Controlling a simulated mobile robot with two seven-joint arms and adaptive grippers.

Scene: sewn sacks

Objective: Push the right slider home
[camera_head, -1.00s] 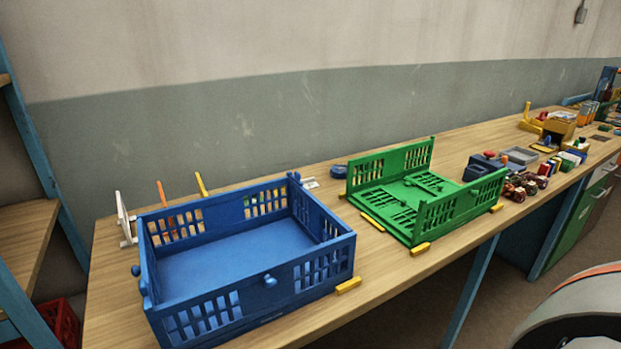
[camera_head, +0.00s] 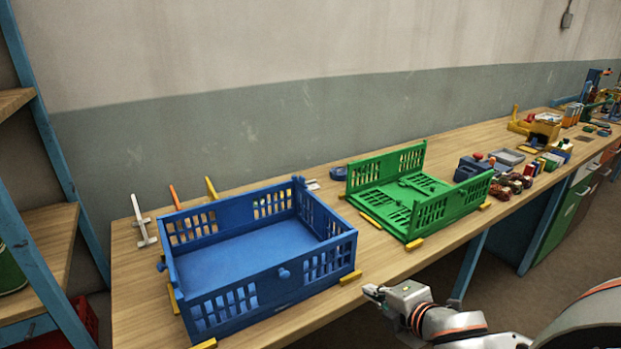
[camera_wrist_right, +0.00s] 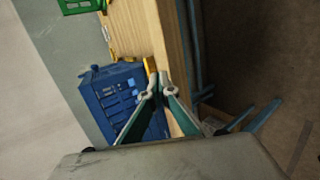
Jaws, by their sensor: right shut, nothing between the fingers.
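The blue crate (camera_head: 225,255) stands on the workbench with slatted walls, open at the top. A round blue knob (camera_head: 283,273) sticks out of its front wall, and another blue knob (camera_head: 160,267) shows at its left end. I cannot tell which part is the right slider. My right gripper (camera_head: 370,292) is shut and empty, just off the bench's front edge, right of the crate and apart from it. In the right wrist view its fingertips (camera_wrist_right: 158,80) meet, with the blue crate (camera_wrist_right: 112,92) beyond them. My left gripper is out of view.
A green crate (camera_head: 462,203) with its end walls up stands to the right. Yellow blocks (camera_head: 351,277) sit at the crates' corners. Toys (camera_head: 512,184) and boxes crowd the bench's right end. Blue-framed shelving (camera_head: 40,250) stands left.

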